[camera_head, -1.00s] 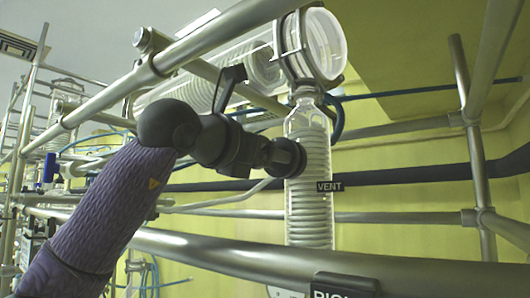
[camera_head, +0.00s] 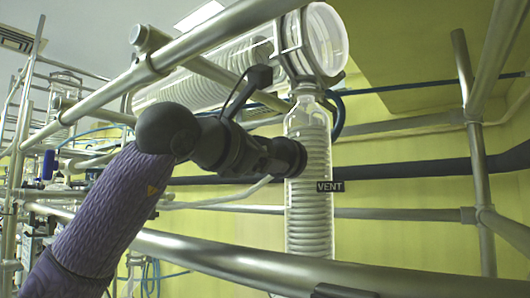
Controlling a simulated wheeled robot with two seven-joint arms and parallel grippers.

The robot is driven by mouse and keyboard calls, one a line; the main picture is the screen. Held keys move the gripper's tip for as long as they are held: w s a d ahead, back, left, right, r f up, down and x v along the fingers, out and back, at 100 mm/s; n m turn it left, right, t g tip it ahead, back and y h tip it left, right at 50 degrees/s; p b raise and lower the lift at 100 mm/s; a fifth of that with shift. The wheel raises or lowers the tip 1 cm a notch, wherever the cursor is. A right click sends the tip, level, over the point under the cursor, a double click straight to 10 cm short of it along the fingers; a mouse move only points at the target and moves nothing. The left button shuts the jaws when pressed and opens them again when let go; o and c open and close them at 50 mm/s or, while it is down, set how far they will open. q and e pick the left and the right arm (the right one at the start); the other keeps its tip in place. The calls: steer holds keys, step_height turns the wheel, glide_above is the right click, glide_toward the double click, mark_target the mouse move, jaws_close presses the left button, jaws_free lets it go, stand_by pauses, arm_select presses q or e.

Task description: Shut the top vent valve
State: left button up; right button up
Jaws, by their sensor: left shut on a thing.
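The vent valve's dark round knob (camera_head: 291,158) sits at the side of the upright glass column with a coil inside (camera_head: 309,210), just left of the black VENT label (camera_head: 330,186). My left gripper (camera_head: 272,156) reaches in from the left and is shut on the knob. Its fingertips are dark against the dark knob and hard to make out. A thin black bracket with a block at its end (camera_head: 259,76) stands up from my left wrist. The valve's inner position cannot be seen. My right gripper is not in view.
A thick metal rail (camera_head: 240,257) crosses low in front, and another pipe (camera_head: 210,40) slants across the top. A horizontal coiled glass condenser (camera_head: 205,75) joins a glass flange (camera_head: 318,42) above the column. Upright posts (camera_head: 472,150) stand at right.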

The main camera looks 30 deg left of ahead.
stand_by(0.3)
arm_select(q)
steer(key=o, duration=1.2)
steer(key=shift+s, duration=0.1)
steer(key=shift+c, duration=0.2)
steer(key=shift+s+b, duration=0.3)
steer(key=s+b, duration=0.3)
steer(key=s, duration=0.6)
steer(key=shift+s+a, duration=0.15)
steer(key=shift+a, duration=0.25)
